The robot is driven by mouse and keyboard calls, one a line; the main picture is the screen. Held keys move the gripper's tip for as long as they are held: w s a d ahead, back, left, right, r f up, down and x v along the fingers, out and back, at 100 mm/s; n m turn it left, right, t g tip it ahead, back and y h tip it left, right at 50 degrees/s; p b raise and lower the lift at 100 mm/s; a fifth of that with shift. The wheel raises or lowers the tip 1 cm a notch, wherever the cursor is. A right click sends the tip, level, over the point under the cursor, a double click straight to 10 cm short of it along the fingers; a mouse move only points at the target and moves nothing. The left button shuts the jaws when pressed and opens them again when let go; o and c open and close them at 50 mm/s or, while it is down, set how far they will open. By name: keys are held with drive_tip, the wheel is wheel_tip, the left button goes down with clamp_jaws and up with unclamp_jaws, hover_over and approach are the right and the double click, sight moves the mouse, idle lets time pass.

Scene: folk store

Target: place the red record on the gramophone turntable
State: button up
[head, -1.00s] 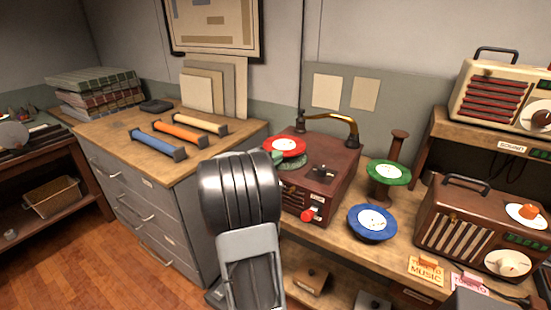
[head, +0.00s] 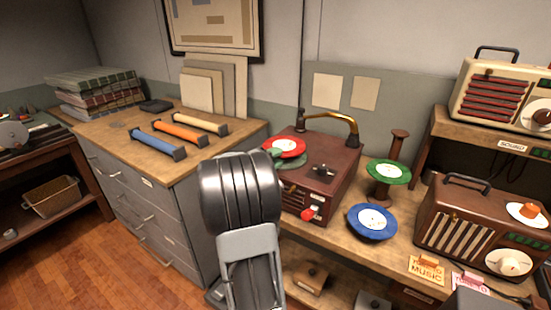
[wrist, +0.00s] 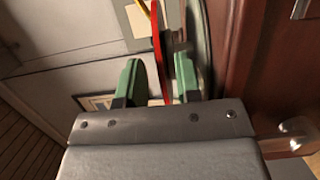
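The red record (head: 290,140), with a white label, is over the gramophone turntable (head: 293,162) on the brown gramophone box (head: 322,193). In the wrist view the record (wrist: 157,45) shows edge-on between the green fingers of my gripper (wrist: 158,82). Gaps show between the record and both fingers, so my gripper looks open around its rim. The green platter (wrist: 203,45) lies to the right of the record in that view, with a gap between them. In the head view my arm hides much of my gripper; green fingertips (head: 272,153) show at the record's left edge.
A brass tonearm (head: 338,118) arches behind the turntable. A green record (head: 388,171) sits on a wooden spool stand to the right, and a blue record (head: 371,222) is in front of it. A brown radio (head: 480,226) stands farther right. A grey drawer cabinet (head: 150,215) is left.

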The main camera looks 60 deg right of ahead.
drive_tip(key=shift+r, duration=0.2)
drive_tip(key=a+f+n+t+y, duration=0.1)
drive_tip(key=a+y, duration=0.5)
drive_tip(key=a, duration=0.8)
drive_tip(key=a+f+n+t+y+b, duration=0.1)
drive_tip(key=a+f+t+y, duration=0.3)
drive_tip(key=a, duration=1.1)
drive_tip(key=a+f+n+t+y, duration=0.1)
drive_tip(key=a+f+y, duration=0.4)
drive_tip(key=a, duration=0.9)
drive_tip(key=t+y, duration=0.1)
drive_tip(key=y, duration=0.1)
drive_tip(key=shift+s+a+t+y, duration=0.3)
drive_tip(key=shift+s+a, duration=0.05)
wheel_tip(320, 180, up, 7)
drive_tip(key=p, duration=0.5)
drive_tip(key=shift+s+f, duration=0.15)
drive_tip(key=shift+f, duration=0.05)
